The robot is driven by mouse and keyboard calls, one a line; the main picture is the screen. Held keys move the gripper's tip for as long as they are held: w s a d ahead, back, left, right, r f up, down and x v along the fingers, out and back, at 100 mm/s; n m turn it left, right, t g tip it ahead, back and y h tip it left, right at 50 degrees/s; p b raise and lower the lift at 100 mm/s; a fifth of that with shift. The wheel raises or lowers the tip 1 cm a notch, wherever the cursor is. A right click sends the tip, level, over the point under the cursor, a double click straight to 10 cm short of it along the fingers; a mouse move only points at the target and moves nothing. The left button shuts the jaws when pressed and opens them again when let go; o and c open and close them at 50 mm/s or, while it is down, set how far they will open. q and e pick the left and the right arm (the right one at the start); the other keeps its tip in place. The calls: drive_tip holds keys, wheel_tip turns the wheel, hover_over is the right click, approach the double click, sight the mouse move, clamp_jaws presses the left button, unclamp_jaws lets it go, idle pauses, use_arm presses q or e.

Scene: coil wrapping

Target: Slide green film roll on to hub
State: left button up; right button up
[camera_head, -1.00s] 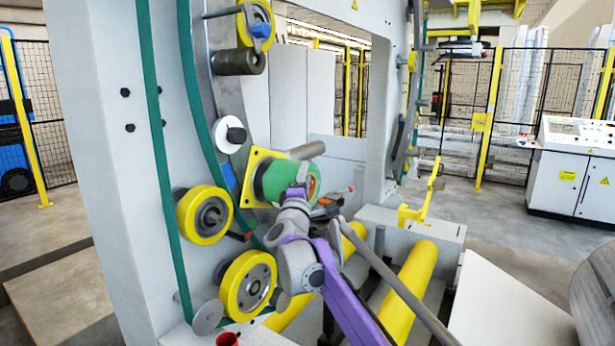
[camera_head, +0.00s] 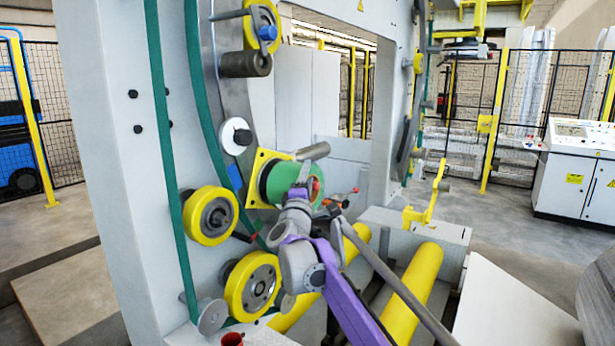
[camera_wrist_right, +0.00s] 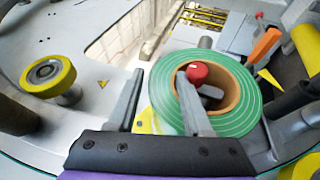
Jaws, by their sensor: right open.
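The green film roll (camera_head: 283,181) is in front of a yellow square plate (camera_head: 257,168) on the machine's face. In the right wrist view the roll (camera_wrist_right: 246,110) shows its ringed green end and brown core, with the hub's red knob (camera_wrist_right: 197,73) in the core opening. The roll appears to be around the hub; how deep it sits is hidden. My right gripper (camera_wrist_right: 160,74) is open. One finger is to the left of the roll and the other overlaps its core and left wall in the picture; contact cannot be told. My left gripper is not in view.
Yellow-rimmed wheels (camera_head: 210,215) and a white disc (camera_head: 236,136) project from the machine around the roll. An orange-tipped part (camera_wrist_right: 265,45) is right of the roll in the wrist view.

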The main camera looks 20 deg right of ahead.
use_arm(q)
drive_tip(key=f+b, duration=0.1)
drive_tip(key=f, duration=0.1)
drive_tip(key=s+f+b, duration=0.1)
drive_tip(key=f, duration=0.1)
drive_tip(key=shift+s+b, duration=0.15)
drive_tip(key=shift+b, duration=0.25)
use_arm(e)
drive_tip(key=v, duration=1.1)
